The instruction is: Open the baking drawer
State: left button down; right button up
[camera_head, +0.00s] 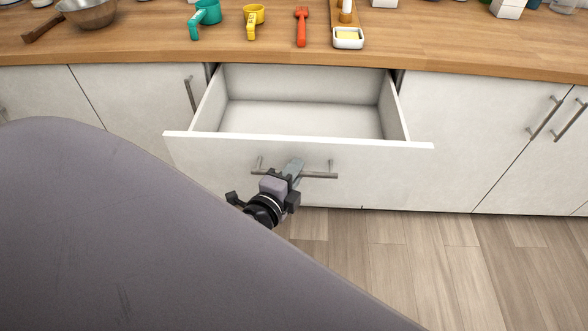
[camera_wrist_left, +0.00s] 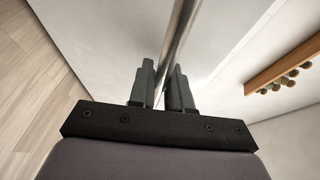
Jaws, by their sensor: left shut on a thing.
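The white drawer (camera_head: 298,157) stands pulled out from under the wooden counter, and its inside is empty. Its metal bar handle (camera_head: 318,175) is on the front panel. My left gripper (camera_head: 294,169) is at the middle of the handle. In the left wrist view, the handle bar (camera_wrist_left: 178,45) runs between the two dark fingers (camera_wrist_left: 164,88), which are shut on it. My arm covers the lower left of the head view and hides part of the floor and cabinets. My right gripper is not in view.
On the counter (camera_head: 130,38) above are a metal pan (camera_head: 88,12), a teal cup (camera_head: 207,12), a yellow cup (camera_head: 253,14), a red utensil (camera_head: 301,26) and a white dish (camera_head: 348,38). Closed cabinet doors (camera_head: 470,135) flank the drawer. The wooden floor (camera_head: 420,250) at right is clear.

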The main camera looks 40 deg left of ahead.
pick_arm(q)
jog(key=c, duration=1.1)
grip_release()
jog(key=shift+c, duration=0.2)
jog(key=b+v, duration=0.1)
jog(key=v, duration=0.6)
jog(key=s+d+f+n+g+h+p, duration=0.3)
jog(key=f+n, duration=0.6)
jog(key=n, duration=0.4)
jog(key=s+d+g+h, duration=0.1)
jog(key=s+d+g, duration=0.1)
jog(key=s+d, duration=0.1)
jog(key=shift+s+f+h+p, duration=0.3)
jog(key=shift+s+f+h, duration=0.1)
jog(key=shift+s, duration=0.5)
